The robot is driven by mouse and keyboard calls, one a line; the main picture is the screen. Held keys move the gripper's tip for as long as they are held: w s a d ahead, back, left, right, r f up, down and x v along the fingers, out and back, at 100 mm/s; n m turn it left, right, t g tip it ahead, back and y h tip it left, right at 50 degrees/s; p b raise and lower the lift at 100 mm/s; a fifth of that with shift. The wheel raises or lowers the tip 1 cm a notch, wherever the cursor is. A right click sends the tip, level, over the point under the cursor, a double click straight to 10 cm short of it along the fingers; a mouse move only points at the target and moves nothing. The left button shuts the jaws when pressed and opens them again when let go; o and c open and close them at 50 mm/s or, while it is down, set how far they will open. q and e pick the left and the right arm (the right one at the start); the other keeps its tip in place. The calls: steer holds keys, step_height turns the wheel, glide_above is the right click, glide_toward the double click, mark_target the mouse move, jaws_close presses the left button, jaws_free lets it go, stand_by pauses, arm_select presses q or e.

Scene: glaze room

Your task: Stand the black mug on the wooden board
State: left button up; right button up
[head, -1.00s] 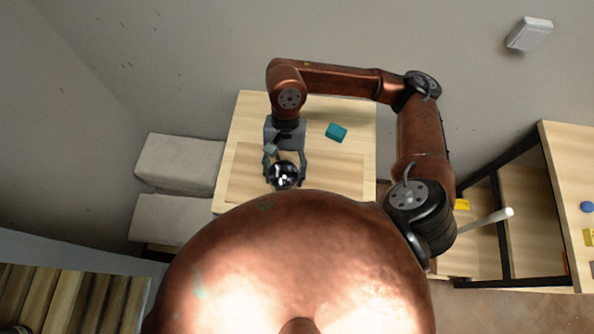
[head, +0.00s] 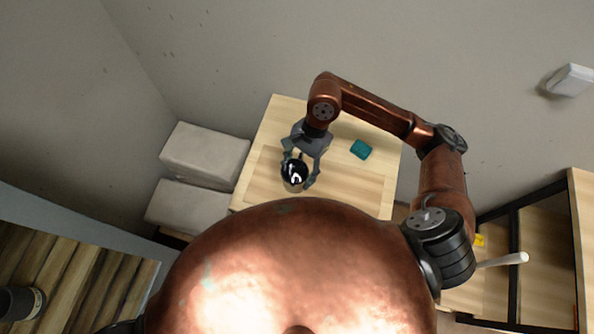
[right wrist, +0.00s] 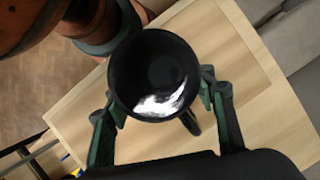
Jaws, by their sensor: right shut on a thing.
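The black mug (head: 295,174) is glossy and round, and it also shows from above in the right wrist view (right wrist: 155,70) with its open mouth facing the camera. My right gripper (head: 299,177) is shut on it, with a finger on each side of its body. A handle shows at the mug's lower right in the wrist view. The wooden board (head: 355,187) is a flat, slightly darker rectangle on the pale table. The mug is over the board's left part in the head view; I cannot tell whether its base touches. My left gripper is not in view.
A teal block (head: 361,149) lies on the table (head: 285,110) behind the board, right of my gripper. Grey cushioned seats (head: 205,155) stand left of the table. A shelf unit (head: 545,240) stands at the right. The board's right part is clear.

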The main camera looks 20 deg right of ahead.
mark_target(296, 171)
steer(key=shift+w+d+f, duration=0.2)
steer(key=shift+w+f, duration=0.9)
steer(key=shift+f, duration=0.15)
steer(key=shift+w+d+f, duration=0.1)
steer(key=shift+w+f, duration=0.25)
steer(key=shift+f, duration=0.15)
steer(key=f+p, duration=0.1)
steer(key=f, duration=0.2)
steer(key=shift+w+f, duration=0.2)
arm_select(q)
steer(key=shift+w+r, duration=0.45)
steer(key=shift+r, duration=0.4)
arm_select(e)
steer(key=shift+f, duration=0.1)
steer(key=shift+f, duration=0.15)
steer(key=o, duration=1.4)
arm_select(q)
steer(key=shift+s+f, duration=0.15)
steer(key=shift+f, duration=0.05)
